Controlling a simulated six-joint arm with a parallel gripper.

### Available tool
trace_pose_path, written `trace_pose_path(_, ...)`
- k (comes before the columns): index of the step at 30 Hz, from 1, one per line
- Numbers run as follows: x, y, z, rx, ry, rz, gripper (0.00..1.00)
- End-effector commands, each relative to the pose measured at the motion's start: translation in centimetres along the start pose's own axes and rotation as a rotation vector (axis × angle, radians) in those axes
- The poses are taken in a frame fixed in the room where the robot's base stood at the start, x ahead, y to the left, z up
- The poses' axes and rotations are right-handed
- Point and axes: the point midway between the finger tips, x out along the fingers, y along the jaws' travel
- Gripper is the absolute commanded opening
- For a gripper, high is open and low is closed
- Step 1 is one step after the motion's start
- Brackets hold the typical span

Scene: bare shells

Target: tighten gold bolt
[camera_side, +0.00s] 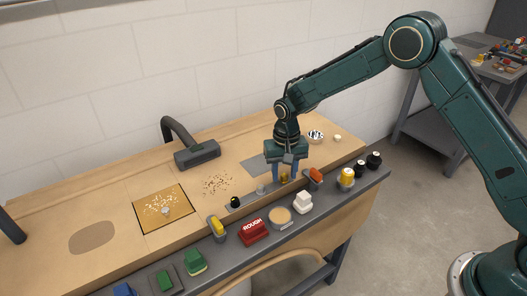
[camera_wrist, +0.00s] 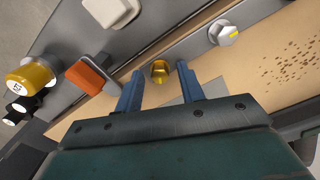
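The gold bolt (camera_wrist: 160,72) stands on a grey metal strip (camera_wrist: 196,46). In the wrist view it sits between the tips of my gripper's two blue fingers, with a visible gap on each side. My gripper (camera_wrist: 157,82) is open and points down at the strip. In the side view my gripper (camera_side: 285,172) is over the right end of the strip, and the gold bolt (camera_side: 284,178) shows small between the fingers. A silver bolt (camera_wrist: 228,35) with a yellow mark stands on the same strip, apart from the gold one. The gold bolt's lower part is hard to make out.
Along the bench's front rail stand an orange block (camera_side: 315,176), a white block (camera_side: 302,201), a red block marked ROUGH (camera_side: 254,231) and a yellow-topped container (camera_side: 347,178). A dark lamp-like arm (camera_side: 196,153) stands behind.

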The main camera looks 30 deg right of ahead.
Motion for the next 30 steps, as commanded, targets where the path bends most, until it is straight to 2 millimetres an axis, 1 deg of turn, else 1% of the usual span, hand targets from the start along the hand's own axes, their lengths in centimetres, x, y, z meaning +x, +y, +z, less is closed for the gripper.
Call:
trace_pose_path(11, -0.1, 0.0, 0.0, -0.001, 0.000, 0.000, 0.42)
trace_pose_path(16, -1.0, 0.0, 0.0, -0.001, 0.001, -0.001, 0.42)
trace_pose_path(20, -2.3, 0.0, 0.0, -0.001, 0.002, -0.001, 0.42)
trace_pose_path(23, -3.7, 0.0, -0.1, -0.001, 0.003, -0.002, 0.42)
trace_pose_path(30, -7.8, -0.1, -0.1, -0.001, 0.004, -0.002, 0.42)
